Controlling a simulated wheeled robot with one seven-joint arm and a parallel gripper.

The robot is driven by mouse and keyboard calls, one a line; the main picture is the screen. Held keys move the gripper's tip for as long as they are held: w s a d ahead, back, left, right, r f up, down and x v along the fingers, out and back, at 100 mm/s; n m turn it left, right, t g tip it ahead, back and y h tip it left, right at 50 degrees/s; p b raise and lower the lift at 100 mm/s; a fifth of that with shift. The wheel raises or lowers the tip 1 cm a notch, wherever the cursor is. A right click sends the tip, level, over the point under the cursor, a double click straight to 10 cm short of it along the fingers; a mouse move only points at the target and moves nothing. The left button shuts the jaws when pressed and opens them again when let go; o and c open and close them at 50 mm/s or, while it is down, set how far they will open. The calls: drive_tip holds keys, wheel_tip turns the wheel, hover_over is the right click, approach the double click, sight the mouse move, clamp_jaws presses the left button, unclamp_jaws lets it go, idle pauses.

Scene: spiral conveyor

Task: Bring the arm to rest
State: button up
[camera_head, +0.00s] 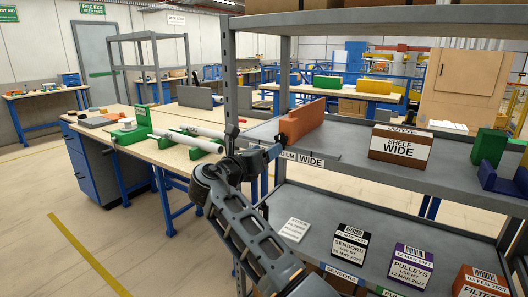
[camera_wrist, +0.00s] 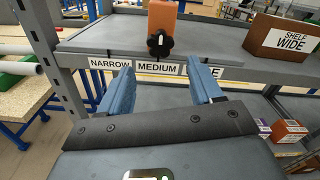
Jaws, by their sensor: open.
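My arm (camera_head: 238,225) reaches up from the bottom of the head view toward the shelf rack. My gripper (camera_head: 274,151) is at the front edge of the upper shelf, near its left post. In the wrist view my gripper (camera_wrist: 162,84) has its two blue fingers spread wide with nothing between them. An orange part (camera_head: 306,119) with a black knob stands on the shelf just beyond the fingers. It also shows in the wrist view (camera_wrist: 177,22), apart from the fingertips, with its knob facing me.
The shelf edge carries NARROW (camera_wrist: 110,63), MEDIUM (camera_wrist: 158,68) and WIDE labels. A SHELF WIDE box (camera_head: 400,147) stands to the right. Labelled boxes, among them SENSORS (camera_head: 348,248) and PULLEYS (camera_head: 411,266), sit on the lower shelf. A workbench (camera_head: 175,155) is at left; open floor lies before it.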

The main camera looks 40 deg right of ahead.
drive_tip(key=s+a+f+m+t+y, duration=0.1)
drive_tip(key=s+a+f+t+y, duration=0.2)
drive_tip(key=f, duration=0.8)
drive_tip(key=s+a+f+m+t+y, duration=0.1)
drive_tip(key=s+a+f+y, duration=0.4)
drive_tip(key=f, duration=0.5)
drive_tip(key=s+a+f+m+y, duration=0.1)
drive_tip(key=s+a+f+m, duration=0.15)
drive_tip(key=s, duration=0.25)
drive_tip(key=s+a+f+m+t+y, duration=0.1)
drive_tip(key=s+a+f+y, duration=0.1)
drive_tip(key=s+a+f, duration=0.3)
drive_tip(key=s+a+f+m+y, duration=0.1)
drive_tip(key=s+f+m, duration=0.1)
drive_tip(key=s, duration=0.4)
drive_tip(key=s+a+r+m+t+y, duration=0.15)
drive_tip(key=s+m, duration=0.25)
drive_tip(key=s, duration=0.5)
drive_tip(key=s+a+r+m+y, duration=0.2)
drive_tip(key=s+a+m+y, duration=0.15)
drive_tip(key=s, duration=0.65)
drive_tip(key=s+d+r+m+t, duration=0.1)
drive_tip(key=s+r+m+t, duration=0.1)
drive_tip(key=s+r+m, duration=0.8)
wheel_tip(320, 180, up, 4)
drive_tip(key=shift+s+d+f, duration=0.25)
drive_tip(key=shift+s+d, duration=0.15)
drive_tip(key=shift+s, duration=0.35)
